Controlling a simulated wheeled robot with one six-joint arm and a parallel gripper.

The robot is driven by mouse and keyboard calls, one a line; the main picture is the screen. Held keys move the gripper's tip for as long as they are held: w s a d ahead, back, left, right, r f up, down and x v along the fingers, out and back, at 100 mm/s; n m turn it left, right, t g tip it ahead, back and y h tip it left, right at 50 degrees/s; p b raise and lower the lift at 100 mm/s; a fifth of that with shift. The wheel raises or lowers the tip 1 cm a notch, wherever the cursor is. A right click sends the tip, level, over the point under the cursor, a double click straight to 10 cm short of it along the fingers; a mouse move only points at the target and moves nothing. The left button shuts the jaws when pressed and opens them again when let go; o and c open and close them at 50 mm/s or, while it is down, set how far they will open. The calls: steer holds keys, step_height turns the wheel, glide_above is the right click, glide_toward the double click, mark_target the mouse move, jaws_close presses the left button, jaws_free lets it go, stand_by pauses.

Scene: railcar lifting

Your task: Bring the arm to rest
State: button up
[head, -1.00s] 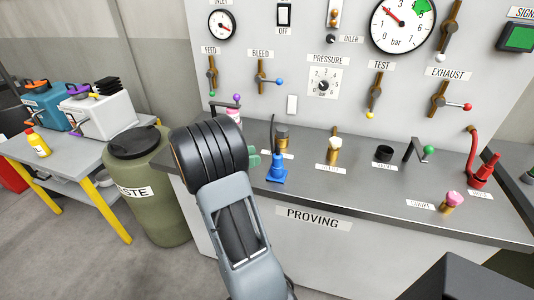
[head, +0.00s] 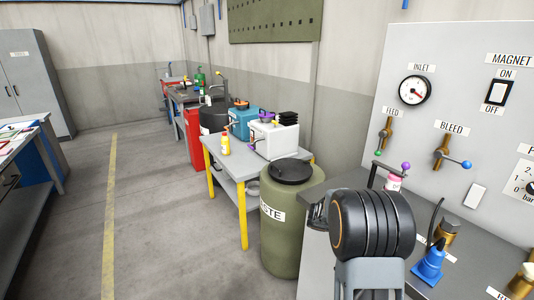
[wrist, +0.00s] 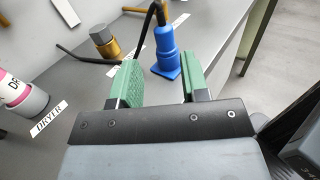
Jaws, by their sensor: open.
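My gripper (wrist: 160,85) shows in the wrist view with its two green-padded jaws apart and nothing between the pads. It is above the grey bench top. A blue plug-like piece (wrist: 166,55) with a black cable stands on the bench beyond the jaws; it also shows in the head view (head: 429,265). I cannot tell the exact gap between it and the jaws. In the head view my arm's dark ribbed joint (head: 375,225) is in front of the bench and hides the jaws and part of the bench.
A green waste drum (head: 290,235) stands left of the bench. A small table (head: 226,158) with yellow legs carries a yellow bottle (head: 225,143) and white and blue boxes. The upright panel (head: 450,90) has a gauge and levers. The floor (head: 150,220) at left is open.

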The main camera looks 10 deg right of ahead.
steer(key=s+a+f+m+t+y, duration=0.25)
steer(key=f+m+y, duration=0.2)
steer(key=f, duration=0.25)
steer(key=s+a+f+m+t+y, duration=0.1)
steer(key=a+m+t+y, duration=0.3)
steer(key=a, duration=0.5)
steer(key=s+a+r+m+t+y+p, duration=0.1)
steer(key=a+r+t+y, duration=0.2)
steer(key=a, duration=0.4)
steer(key=a+r+m+t+y+p, duration=0.1)
steer(key=a+r+t+y, duration=0.2)
steer(key=a, duration=0.5)
step_height(320, 180, up, 3)
steer(key=shift+s+a+f+t+p, duration=0.1)
steer(key=shift+s+a+t+p, duration=0.25)
steer(key=shift+t, duration=0.4)
steer(key=shift+d+m, duration=0.15)
steer(key=shift+m, duration=0.1)
